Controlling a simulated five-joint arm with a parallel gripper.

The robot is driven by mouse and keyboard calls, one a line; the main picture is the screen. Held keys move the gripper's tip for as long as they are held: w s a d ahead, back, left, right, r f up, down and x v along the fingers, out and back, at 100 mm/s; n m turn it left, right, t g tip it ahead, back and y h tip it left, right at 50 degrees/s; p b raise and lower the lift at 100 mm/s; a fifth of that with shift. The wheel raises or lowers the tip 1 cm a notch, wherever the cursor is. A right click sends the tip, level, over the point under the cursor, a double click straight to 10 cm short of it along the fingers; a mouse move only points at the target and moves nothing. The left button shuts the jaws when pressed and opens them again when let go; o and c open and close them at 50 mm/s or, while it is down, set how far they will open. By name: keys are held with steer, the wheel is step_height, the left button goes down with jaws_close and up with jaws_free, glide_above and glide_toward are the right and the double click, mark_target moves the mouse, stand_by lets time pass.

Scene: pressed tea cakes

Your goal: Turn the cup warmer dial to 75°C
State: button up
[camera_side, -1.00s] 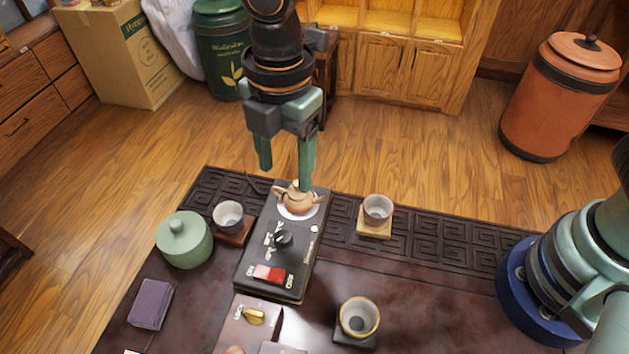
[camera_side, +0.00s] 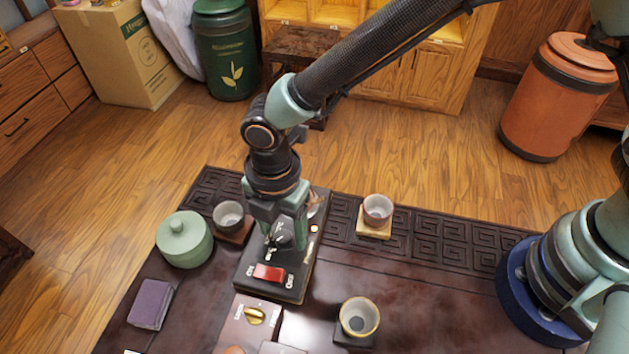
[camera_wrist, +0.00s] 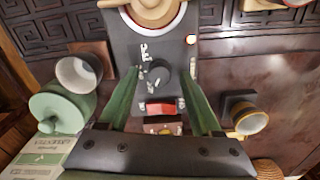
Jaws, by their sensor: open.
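The cup warmer (camera_side: 249,270) is a dark slab with a black round dial (camera_side: 283,238) and a red rocker switch (camera_side: 269,273). In the wrist view, the dial (camera_wrist: 157,73) shows between my fingers, with small pale markings on its left that are too small to read. I cannot tell its setting. My gripper (camera_side: 285,238) points down over the dial, fingers apart on either side of it. In the wrist view, my open gripper (camera_wrist: 160,78) has a gap on both sides of the dial. I cannot tell whether the fingertips reach its height.
A clay teapot (camera_wrist: 155,10) sits on the warmer's far end. A grey cup (camera_side: 228,215) and a green jar (camera_side: 184,240) stand left. Another cup (camera_side: 377,209) is right. A box with a brass knob (camera_side: 255,316) and a yellow-rimmed cup (camera_side: 359,316) are nearer.

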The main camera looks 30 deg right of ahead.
steer(key=shift+f, duration=0.25)
jaws_close()
